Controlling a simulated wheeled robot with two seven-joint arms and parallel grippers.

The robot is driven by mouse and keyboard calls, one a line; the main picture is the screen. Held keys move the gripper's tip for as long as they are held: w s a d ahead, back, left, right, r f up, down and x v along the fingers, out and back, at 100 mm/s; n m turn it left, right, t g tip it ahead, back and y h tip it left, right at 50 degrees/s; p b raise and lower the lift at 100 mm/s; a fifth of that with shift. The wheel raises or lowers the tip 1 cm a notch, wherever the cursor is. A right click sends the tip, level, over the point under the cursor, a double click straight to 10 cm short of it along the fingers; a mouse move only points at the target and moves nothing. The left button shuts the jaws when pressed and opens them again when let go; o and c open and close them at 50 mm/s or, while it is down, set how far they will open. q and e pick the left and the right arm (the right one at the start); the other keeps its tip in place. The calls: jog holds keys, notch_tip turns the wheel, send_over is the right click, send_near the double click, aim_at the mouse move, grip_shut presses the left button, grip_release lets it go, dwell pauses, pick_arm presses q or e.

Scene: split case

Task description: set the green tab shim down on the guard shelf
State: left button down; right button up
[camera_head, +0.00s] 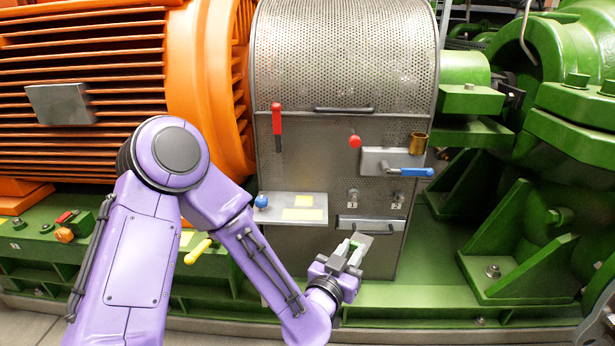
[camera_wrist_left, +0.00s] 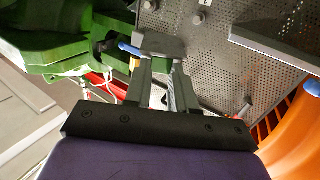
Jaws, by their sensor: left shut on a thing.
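My left gripper (camera_head: 354,252) is shut on the green tab shim (camera_head: 362,240), a small grey plate with a bit of green between the fingers. It holds it in front of the lower part of the perforated guard. My right gripper is out of view.
A small upper ledge (camera_head: 374,160) carries a brass cup (camera_head: 418,143) and a blue handle (camera_head: 410,172). A grey bar with a handle (camera_head: 370,223) is just above my gripper. A red lever (camera_head: 277,125) hangs above the shelf. Orange motor (camera_head: 205,80) left, green machine base right.

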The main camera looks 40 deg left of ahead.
pick_arm(q)
jog(key=w+a+r+n+y+p, duration=0.3)
jog(key=a+r+y+p, duration=0.1)
jog(key=a+r+p, duration=0.3)
jog(key=n+g+y+p, duration=0.2)
jog(key=g+y+p, duration=0.15)
jog(key=p, duration=0.75)
send_over(301, 218)
jog(key=v, duration=0.3)
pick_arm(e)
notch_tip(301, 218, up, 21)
pick_arm(q)
jog(key=shift+t+y, duration=0.45)
jog(key=f+b, duration=0.7)
jog(key=shift+w+f, duration=0.15)
jog(key=shift+w, duration=0.1)
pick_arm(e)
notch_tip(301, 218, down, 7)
pick_arm(q)
jog(key=shift+f+b, duration=0.55)
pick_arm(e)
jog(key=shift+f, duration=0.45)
pick_arm(q)
jog(key=c, duration=0.9)
grip_release()
jog(key=shift+o, duration=0.2)
jog(key=v, duration=1)
jog(key=shift+s, duration=0.25)
